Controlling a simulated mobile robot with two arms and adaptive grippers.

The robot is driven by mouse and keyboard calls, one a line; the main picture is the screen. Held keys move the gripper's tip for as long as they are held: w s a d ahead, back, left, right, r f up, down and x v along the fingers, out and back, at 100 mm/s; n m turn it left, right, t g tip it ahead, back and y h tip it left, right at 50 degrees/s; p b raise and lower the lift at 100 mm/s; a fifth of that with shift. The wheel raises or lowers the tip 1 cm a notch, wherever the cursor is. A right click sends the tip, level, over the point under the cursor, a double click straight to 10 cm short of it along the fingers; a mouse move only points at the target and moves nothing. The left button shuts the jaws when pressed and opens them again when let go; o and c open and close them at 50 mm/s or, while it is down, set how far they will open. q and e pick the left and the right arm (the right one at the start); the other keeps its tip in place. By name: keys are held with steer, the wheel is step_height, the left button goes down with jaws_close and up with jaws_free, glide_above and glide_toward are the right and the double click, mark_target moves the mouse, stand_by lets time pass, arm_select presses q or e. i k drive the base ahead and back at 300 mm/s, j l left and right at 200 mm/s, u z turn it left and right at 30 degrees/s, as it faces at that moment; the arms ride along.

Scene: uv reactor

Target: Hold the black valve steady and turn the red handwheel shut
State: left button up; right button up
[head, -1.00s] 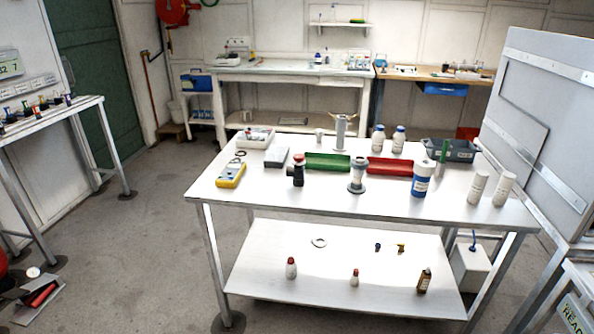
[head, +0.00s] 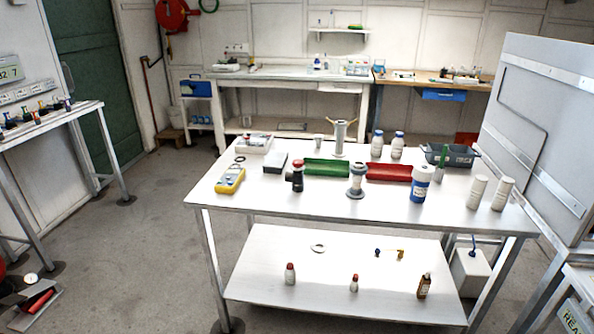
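The black valve (head: 297,182) stands upright on the white table, left of centre, in the head view. A red part that looks like its handwheel (head: 298,164) sits at its top. The valve is small in the picture, so I cannot tell how far the wheel is turned. Neither of my grippers is in view, and nothing touches the valve.
A yellow meter (head: 230,180) lies to the left. White bottles stand at right. The table's front strip is clear.

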mark_target(296, 162)
steer(key=z, duration=0.35)
steer(key=i+j+z, duration=0.15)
steer(key=j+z, duration=0.2)
steer(key=j, duration=0.15)
steer(key=i+j+z, duration=0.1)
steer(key=j+z, duration=0.25)
steer(key=j, duration=0.15)
steer(key=j+z, duration=0.3)
steer(key=j, duration=0.2)
